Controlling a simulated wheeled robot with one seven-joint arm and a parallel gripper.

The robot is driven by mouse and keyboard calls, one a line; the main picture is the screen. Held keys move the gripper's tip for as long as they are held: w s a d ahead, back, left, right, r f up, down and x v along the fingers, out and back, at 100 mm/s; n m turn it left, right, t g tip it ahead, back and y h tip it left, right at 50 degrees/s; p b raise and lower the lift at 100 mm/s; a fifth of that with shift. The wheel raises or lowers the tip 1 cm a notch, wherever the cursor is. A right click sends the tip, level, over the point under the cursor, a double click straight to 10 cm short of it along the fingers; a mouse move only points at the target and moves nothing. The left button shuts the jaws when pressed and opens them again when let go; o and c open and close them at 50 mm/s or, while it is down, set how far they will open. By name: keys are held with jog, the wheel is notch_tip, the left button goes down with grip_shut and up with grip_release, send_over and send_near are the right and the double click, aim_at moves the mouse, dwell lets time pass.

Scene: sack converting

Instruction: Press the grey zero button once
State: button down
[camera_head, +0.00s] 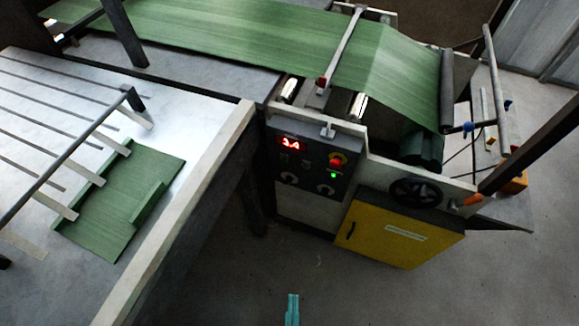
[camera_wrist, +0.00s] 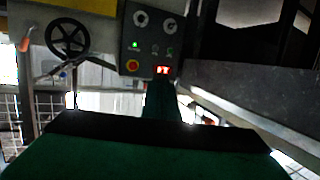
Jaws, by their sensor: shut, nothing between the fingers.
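The dark control panel (camera_head: 312,165) is on the machine's front, with a lit red display (camera_head: 290,143) that appears to read 3.4. Small dim buttons (camera_head: 306,162) sit below the display; their labels are too small to read, so I cannot tell which is the grey zero button. The panel appears upside down in the wrist view, with its display (camera_wrist: 163,70) just beyond my fingertips. My gripper (camera_head: 292,298) is teal, shut and empty, low in the head view and apart from the panel. In the wrist view my gripper (camera_wrist: 162,84) points toward the panel.
A red knob on yellow (camera_head: 336,160), a green light (camera_head: 333,175) and two dials (camera_head: 289,178) share the panel. A black handwheel (camera_head: 416,192) and yellow cabinet (camera_head: 395,232) are to the right. A pale table (camera_head: 215,165) stands left. The floor before the panel looks clear.

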aim_at(305, 167)
jog(key=shift+a, duration=0.15)
jog(key=w+a+f+n+g, duration=0.1)
jog(key=w+f+n+g, duration=0.1)
jog(key=w+f+n, duration=0.5)
jog(key=w+a+f+n+g, duration=0.1)
jog(key=w+f+n+g, duration=0.1)
jog(key=w+f+n, duration=0.6)
jog(key=w+r+n+g+h, duration=0.1)
jog(key=w+r+n, duration=0.2)
jog(key=w, duration=0.5)
jog(key=w+r+n+g+h, duration=0.2)
jog(key=w+r+n, duration=0.2)
jog(key=w, duration=0.5)
jog(key=shift+r+n+h, duration=0.2)
jog(key=shift+n+h, duration=0.1)
jog(key=shift+n, duration=0.7)
jog(key=shift+w, duration=0.15)
jog(key=w+d, duration=0.2)
jog(key=w, duration=0.6)
jog(key=shift+w+d, duration=0.2)
jog(key=shift+d, duration=0.15)
